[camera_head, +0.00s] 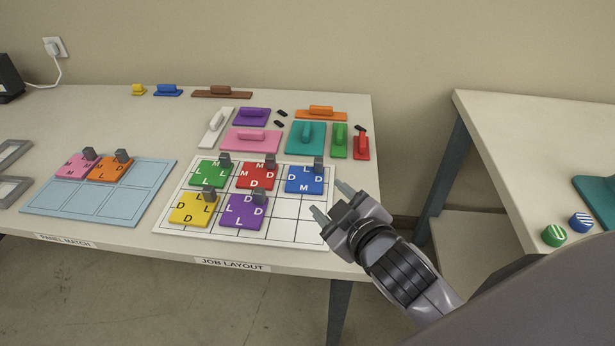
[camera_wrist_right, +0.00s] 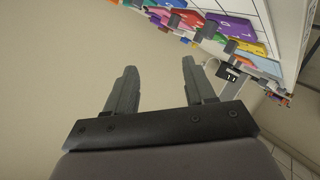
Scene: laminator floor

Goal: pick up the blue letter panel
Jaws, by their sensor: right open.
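The blue letter panel (camera_head: 303,181) lies on the white gridded board (camera_head: 285,231) marked JOB LAYOUT, in the top row, right of the red panel. It bears white letters and a grey block handle (camera_head: 318,165) at its back edge. My right gripper (camera_head: 331,201) is open and empty, just right of and in front of the blue panel, apart from it. Its two fingers also show in the right wrist view (camera_wrist_right: 160,88), with nothing between them. My left gripper is in neither view.
Red (camera_head: 256,177), green (camera_head: 210,174), yellow (camera_head: 192,210) and purple (camera_head: 242,212) letter panels share the board. A light blue board (camera_head: 80,201) holds pink (camera_head: 76,168) and orange (camera_head: 108,171) panels. Several coloured handled plates lie behind. A second table (camera_head: 520,130) stands right, across a gap.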

